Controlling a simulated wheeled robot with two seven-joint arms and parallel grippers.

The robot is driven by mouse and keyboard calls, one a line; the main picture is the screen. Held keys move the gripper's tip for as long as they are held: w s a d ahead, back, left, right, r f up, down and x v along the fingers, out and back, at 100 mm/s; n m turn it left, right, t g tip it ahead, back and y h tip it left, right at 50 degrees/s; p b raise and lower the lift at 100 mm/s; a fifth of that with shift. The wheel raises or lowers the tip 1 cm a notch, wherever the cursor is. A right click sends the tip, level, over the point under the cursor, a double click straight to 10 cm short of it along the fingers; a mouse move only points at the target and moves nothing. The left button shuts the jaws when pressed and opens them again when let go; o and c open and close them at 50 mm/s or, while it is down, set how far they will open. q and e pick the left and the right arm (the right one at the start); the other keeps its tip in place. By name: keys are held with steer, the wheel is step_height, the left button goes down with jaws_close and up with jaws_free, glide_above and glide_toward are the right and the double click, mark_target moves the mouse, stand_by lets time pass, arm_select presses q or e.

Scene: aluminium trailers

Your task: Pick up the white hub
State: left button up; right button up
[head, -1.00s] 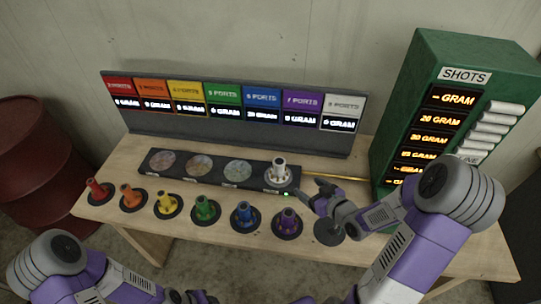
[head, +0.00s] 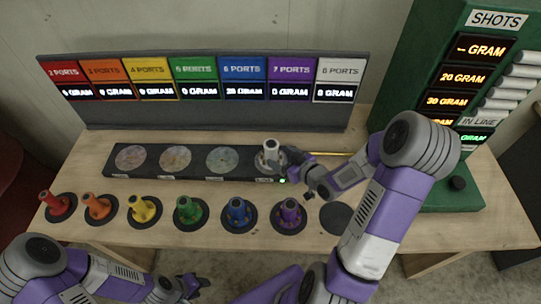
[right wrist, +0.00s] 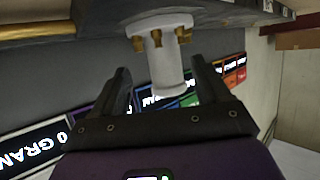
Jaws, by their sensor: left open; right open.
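The white hub (head: 271,153) stands upright on the right-hand end of the long black tray (head: 208,177). My right gripper (head: 284,158) is at the hub's right side, with its jaws open. In the right wrist view the hub (right wrist: 166,70), with brass-coloured ports, shows upside down between the two spread fingers (right wrist: 164,88). I cannot tell whether a finger touches it. My left gripper (head: 196,286) is open and empty, low in the head view in front of the table.
Red (head: 57,203), orange (head: 98,206), yellow (head: 143,207), green (head: 189,211), blue (head: 237,213) and purple (head: 289,213) hubs stand on black discs along the front. An empty black disc (head: 335,218) lies right of them. The display board (head: 215,117) and green shots cabinet (head: 402,75) stand behind.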

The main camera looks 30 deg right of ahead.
mark_target(276, 155)
steer(key=x, duration=0.3)
steer(key=b+x, duration=0.1)
steer(key=x, duration=0.1)
steer(key=shift+w+a, duration=0.3)
steer(key=shift+a, duration=0.05)
jaws_close()
steer(key=shift+r, duration=0.15)
